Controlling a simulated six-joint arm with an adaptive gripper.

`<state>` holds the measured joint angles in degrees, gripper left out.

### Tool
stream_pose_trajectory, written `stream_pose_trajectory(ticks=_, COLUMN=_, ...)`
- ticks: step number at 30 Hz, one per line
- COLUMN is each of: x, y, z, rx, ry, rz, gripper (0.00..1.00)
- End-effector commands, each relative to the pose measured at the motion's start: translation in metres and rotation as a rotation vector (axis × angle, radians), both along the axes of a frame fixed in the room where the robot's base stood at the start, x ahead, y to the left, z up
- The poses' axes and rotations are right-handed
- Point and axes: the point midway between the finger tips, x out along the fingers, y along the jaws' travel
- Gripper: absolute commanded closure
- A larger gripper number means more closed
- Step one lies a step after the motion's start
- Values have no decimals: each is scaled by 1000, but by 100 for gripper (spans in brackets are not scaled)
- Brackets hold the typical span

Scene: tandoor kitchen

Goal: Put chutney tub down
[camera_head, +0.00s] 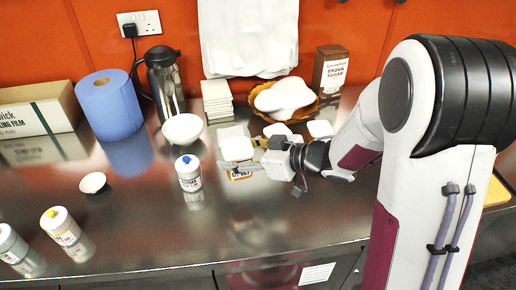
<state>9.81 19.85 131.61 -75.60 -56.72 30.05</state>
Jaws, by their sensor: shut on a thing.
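The chutney tub (237,149) is a small white tub with an orange and dark label, seen left of centre on the steel counter. My gripper (243,166) comes in from the right and is shut on the tub, with a grey finger across its front. The finger hides part of the tub's side and label. The tub looks upright. I cannot tell whether its base touches the counter or hangs just above it.
A blue-capped bottle (189,174) is close on the left. A white bowl (183,130), a steel flask (163,80) and a basket (301,110) stand farther back.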

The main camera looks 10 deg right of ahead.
Motion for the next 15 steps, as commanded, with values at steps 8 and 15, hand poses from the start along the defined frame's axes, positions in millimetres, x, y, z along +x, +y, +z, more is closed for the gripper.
stream_pose_trajectory(ticks=8, x=0, y=0, z=3, rx=1, ry=-2, rz=0, gripper=75)
stream_pose_trajectory(ticks=15, x=0, y=0, z=20, rx=1, ry=-5, rz=2, gripper=75)
